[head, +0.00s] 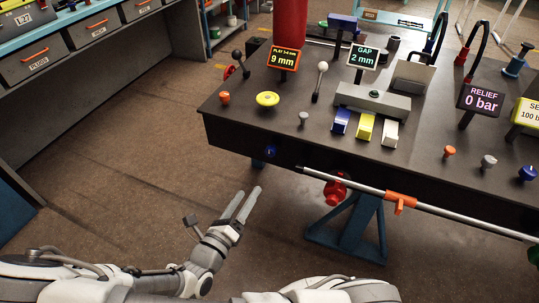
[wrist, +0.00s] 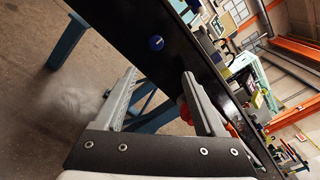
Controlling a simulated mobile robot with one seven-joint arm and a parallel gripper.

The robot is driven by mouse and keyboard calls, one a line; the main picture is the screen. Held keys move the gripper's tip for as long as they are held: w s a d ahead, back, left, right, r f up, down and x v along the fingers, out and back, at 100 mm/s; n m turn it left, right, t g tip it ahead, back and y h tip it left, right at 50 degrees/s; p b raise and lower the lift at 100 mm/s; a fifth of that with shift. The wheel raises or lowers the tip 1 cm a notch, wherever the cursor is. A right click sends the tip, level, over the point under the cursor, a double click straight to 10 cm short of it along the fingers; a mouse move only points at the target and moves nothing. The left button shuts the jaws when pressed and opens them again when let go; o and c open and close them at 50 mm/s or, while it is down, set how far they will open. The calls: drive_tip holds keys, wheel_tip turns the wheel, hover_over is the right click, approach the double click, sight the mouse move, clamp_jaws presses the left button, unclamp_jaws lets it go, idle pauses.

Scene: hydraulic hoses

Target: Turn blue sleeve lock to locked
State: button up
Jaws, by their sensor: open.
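A small round blue part (head: 270,151) sits on the dark front face of the bench (head: 235,130), near its left end. In the wrist view it is a blue disc (wrist: 156,43) with a small pale mark, ahead of the fingertips. It looks like the blue sleeve lock, but I cannot tell which way it is turned. My gripper (head: 250,190) is open and empty, in front of and below the bench edge. In the wrist view my gripper (wrist: 160,74) has its two fingers apart, with the blue disc beyond them, untouched.
A silver rail (head: 350,184) with an orange fitting (head: 399,201) runs along the bench front, right of the blue part. A red fitting (head: 335,188) hangs below the bench near a blue leg (head: 346,230). Floor left of my gripper is clear.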

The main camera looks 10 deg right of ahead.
sight(269, 154)
drive_tip(key=shift+n+t, duration=0.3)
drive_tip(key=shift+n, duration=0.1)
drive_tip(key=b+x, duration=0.1)
drive_tip(key=x, duration=0.4)
drive_tip(key=b+x, duration=0.1)
drive_tip(key=x, duration=0.5)
drive_tip(key=b+x, duration=0.1)
drive_tip(key=x, duration=0.5)
drive_tip(key=shift+w+a+f, duration=0.2)
drive_tip(key=shift+w+f, duration=0.15)
drive_tip(key=shift+f, duration=0.05)
clamp_jaws()
